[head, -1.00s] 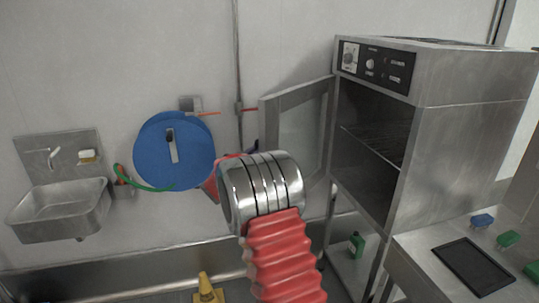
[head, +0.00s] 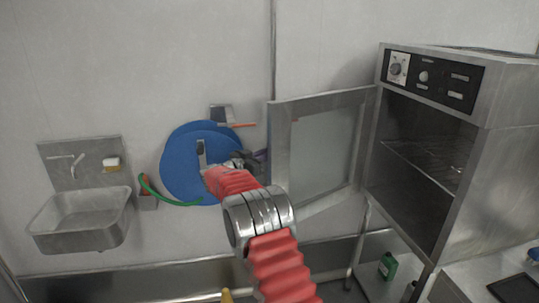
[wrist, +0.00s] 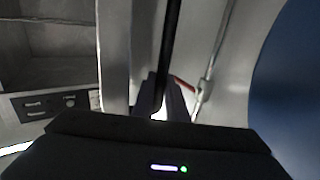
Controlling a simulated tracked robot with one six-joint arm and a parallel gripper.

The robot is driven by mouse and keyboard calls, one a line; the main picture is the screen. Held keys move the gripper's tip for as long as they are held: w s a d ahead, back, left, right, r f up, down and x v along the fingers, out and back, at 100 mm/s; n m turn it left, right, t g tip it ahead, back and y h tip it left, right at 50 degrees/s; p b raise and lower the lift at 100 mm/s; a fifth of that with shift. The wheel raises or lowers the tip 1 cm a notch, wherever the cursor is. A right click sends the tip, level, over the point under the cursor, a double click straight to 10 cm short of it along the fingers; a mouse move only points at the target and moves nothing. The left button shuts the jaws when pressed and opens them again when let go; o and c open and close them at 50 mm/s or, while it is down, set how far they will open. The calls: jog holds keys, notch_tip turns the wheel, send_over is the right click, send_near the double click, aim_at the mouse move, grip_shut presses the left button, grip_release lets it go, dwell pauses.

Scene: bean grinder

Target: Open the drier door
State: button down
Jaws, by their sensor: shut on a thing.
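The drier (head: 478,150) is a steel cabinet at the right in the head view, its front open. Its door (head: 280,160), a steel frame around a glass pane (head: 320,152), stands swung wide open to the left. My gripper (head: 258,158) is at the door's free left edge, small and partly hidden behind my red arm. In the wrist view my gripper (wrist: 158,98) is shut on a dark upright bar (wrist: 170,45), which looks like the door handle. The exact contact is dim there. The drier's control panel (wrist: 52,103) also shows at left in the wrist view.
A blue hose reel (head: 180,175) with a green hose hangs on the wall just behind my gripper. A steel sink (head: 85,220) is at far left. A wire shelf (head: 430,155) is inside the drier. A green bottle (head: 387,265) stands below it.

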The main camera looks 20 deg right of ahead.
jog(key=shift+d, duration=0.15)
jog(key=c, duration=2)
grip_release()
jog(key=shift+w, duration=0.1)
jog(key=shift+c, duration=0.2)
jog(key=shift+a, duration=0.25)
jog(key=v, duration=1.3)
jog(key=shift+a, duration=0.3)
